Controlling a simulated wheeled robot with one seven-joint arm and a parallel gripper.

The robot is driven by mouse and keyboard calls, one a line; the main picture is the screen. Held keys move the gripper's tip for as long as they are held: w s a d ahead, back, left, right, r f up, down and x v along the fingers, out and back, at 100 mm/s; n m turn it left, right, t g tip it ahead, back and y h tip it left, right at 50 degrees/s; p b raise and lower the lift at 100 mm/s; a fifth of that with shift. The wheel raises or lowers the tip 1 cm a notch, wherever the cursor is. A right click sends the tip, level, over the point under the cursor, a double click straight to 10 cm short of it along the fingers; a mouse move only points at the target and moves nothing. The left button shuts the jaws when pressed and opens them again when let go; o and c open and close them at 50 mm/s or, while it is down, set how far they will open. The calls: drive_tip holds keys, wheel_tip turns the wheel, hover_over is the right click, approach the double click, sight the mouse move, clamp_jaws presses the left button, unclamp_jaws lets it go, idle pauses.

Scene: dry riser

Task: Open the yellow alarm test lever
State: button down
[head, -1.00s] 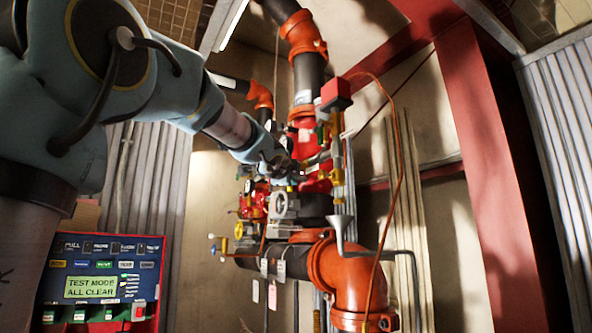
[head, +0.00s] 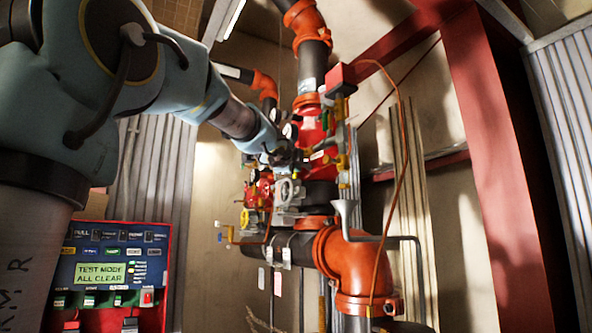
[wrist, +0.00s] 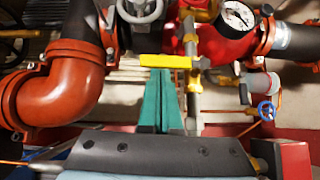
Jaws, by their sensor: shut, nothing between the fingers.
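A yellow lever (wrist: 165,61) lies level across the middle of the wrist view, beside brass pipe fittings. My gripper (wrist: 161,74) shows as two green fingers pressed together, with nothing between them. Their tips overlap the lower edge of the lever in the picture; I cannot tell whether they touch it. In the head view my gripper (head: 300,158) is among the valves in front of the red riser body, its fingertips hard to make out. I cannot pick out the lever surely there.
A large orange elbow (wrist: 62,88) is at left and a pressure gauge (wrist: 237,18) at upper right in the wrist view. A blue handwheel (wrist: 266,111) is at right. In the head view a control panel (head: 103,252) reads "TEST MODE ALL CLEAR".

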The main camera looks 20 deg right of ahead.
drive_tip(key=shift+w+a+f+m+t+h+b, duration=0.15)
drive_tip(key=shift+w+f+m+t+h+b, duration=0.35)
drive_tip(key=shift+b, duration=2.15)
drive_tip(key=w+a+r+m+g+h+b, duration=0.1)
drive_tip(key=w+r+m+g+h+b, duration=0.2)
drive_tip(key=m, duration=1.6)
drive_tip(key=shift+w+a+r+m+g+h+b, duration=0.25)
drive_tip(key=shift+w+g+h+b, duration=1.15)
drive_tip(key=shift+w+h+b, duration=2.25)
drive_tip(key=s+h, duration=0.2)
drive_tip(key=h, duration=0.1)
drive_tip(key=shift+b, duration=0.4)
